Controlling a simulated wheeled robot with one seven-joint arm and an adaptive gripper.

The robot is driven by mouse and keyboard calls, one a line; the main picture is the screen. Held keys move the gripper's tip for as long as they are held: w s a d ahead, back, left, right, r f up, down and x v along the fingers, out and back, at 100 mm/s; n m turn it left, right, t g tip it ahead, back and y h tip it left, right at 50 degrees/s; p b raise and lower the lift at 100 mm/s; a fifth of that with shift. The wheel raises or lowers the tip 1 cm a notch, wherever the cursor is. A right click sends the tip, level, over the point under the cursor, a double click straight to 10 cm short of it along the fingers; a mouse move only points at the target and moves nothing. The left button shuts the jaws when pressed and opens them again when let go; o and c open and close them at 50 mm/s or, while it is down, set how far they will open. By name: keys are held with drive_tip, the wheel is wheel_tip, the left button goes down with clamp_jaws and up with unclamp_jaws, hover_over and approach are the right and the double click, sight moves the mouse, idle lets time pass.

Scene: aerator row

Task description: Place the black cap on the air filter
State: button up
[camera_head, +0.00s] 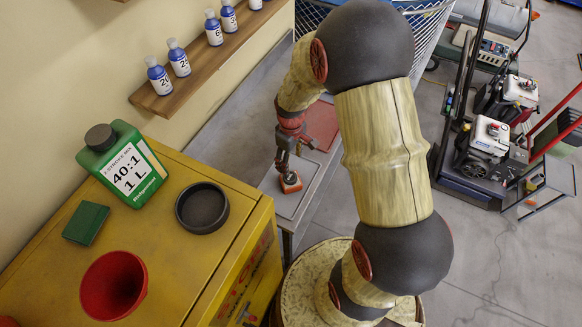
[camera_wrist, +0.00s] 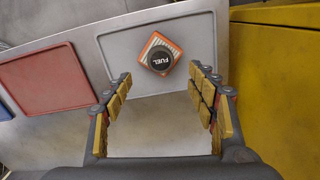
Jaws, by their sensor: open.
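The air filter (camera_wrist: 147,47) is a small square block with an orange rim and pale pleats, lying on the grey panel of the bench in the wrist view. The round black cap (camera_wrist: 160,60), marked FUEL, is on top of it, toward its lower right part. In the head view the orange filter (camera_head: 291,184) shows just below my gripper (camera_head: 288,164); the cap is too small there to make out well. In the wrist view my gripper (camera_wrist: 159,74) is open and empty, its fingers on either side of the view, with the filter and cap beyond their tips.
A red panel (camera_wrist: 50,82) lies left of the grey panel. A yellow cabinet (camera_head: 230,205) stands close beside the bench, carrying a green bottle (camera_head: 110,150), a black dish (camera_head: 202,221) and a red funnel (camera_head: 113,285). A wooden shelf (camera_head: 200,60) holds several small bottles.

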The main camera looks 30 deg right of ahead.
drive_tip(key=s+a+r+m+t, duration=0.1)
drive_tip(key=s+a+r, duration=0.1)
drive_tip(key=r, duration=0.8)
drive_tip(key=s+a+r+m+t, duration=0.1)
drive_tip(key=s+a+r+t, duration=0.15)
drive_tip(key=r, duration=0.75)
drive_tip(key=s+a+r+m+t, duration=0.2)
drive_tip(key=s+a+r, duration=0.3)
drive_tip(key=s+r, duration=0.6)
drive_tip(key=shift+s+r+m, duration=0.35)
drive_tip(key=shift+s+m, duration=0.15)
drive_tip(key=shift+s, duration=0.5)
